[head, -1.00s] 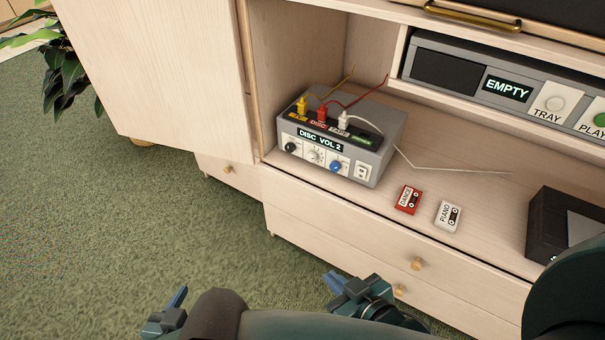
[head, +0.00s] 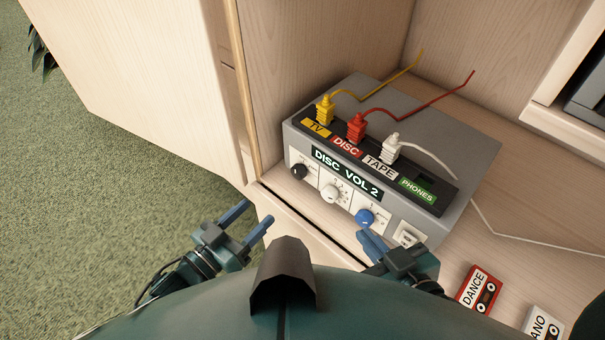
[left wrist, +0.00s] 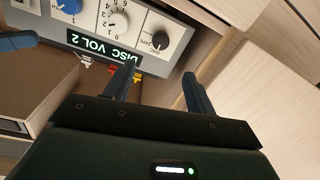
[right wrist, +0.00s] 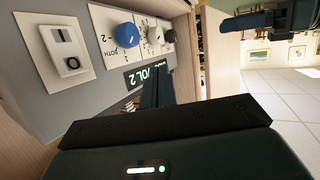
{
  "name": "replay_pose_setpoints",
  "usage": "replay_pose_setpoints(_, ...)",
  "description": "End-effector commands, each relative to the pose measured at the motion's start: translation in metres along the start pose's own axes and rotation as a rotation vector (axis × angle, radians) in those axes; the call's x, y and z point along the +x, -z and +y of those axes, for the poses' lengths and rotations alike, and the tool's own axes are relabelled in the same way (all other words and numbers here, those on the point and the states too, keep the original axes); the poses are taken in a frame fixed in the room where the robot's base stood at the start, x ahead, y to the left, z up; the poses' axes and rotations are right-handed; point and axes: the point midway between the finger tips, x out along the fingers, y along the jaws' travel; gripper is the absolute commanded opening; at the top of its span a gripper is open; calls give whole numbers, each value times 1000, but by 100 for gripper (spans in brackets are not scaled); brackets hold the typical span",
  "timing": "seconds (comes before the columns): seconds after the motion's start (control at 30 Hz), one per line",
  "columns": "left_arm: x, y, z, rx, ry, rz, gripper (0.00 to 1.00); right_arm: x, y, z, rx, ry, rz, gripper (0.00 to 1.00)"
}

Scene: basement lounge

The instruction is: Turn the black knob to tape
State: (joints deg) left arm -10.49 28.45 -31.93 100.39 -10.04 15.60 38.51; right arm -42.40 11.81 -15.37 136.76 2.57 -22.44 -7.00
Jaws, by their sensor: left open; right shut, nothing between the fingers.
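The grey amplifier box (head: 440,128) sits on the cabinet shelf, its display reading "DISC VOL 2". The blue knob also shows in the right wrist view (right wrist: 128,35).
A white knob (head: 331,194) and a white switch (head: 407,235) share the panel. Yellow (head: 325,110), red (head: 356,127) and white (head: 390,149) plugs stand on top. Cassettes DANCE (head: 479,289) and PIANO (head: 543,325) lie right.

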Motion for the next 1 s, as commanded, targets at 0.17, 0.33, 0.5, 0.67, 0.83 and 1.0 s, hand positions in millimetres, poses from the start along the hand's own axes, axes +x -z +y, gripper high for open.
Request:
replay_pose_setpoints(0.17,19,0,0,2,-3,3,56,2,-4,-1,-9,4,-2,0)
replay_pose_setpoints(0.33,54,0,0,3,-4,6,56,7,-10,-3,-26,10,-9,0)
replay_pose_setpoints(0.5,89,-1,0,2,-2,4,56,10,-10,-2,-44,3,36,0)
replay_pose_setpoints(0.67,114,-1,0,1,-1,2,56,12,-8,-2,-56,-3,76,0)
replay_pose_setpoints(0.83,128,0,0,1,-2,1,56,13,-6,-2,-63,-5,100,0)
replay_pose_setpoints(1.0,131,0,0,0,-2,0,56,13,-6,-2,-65,-6,105,0)
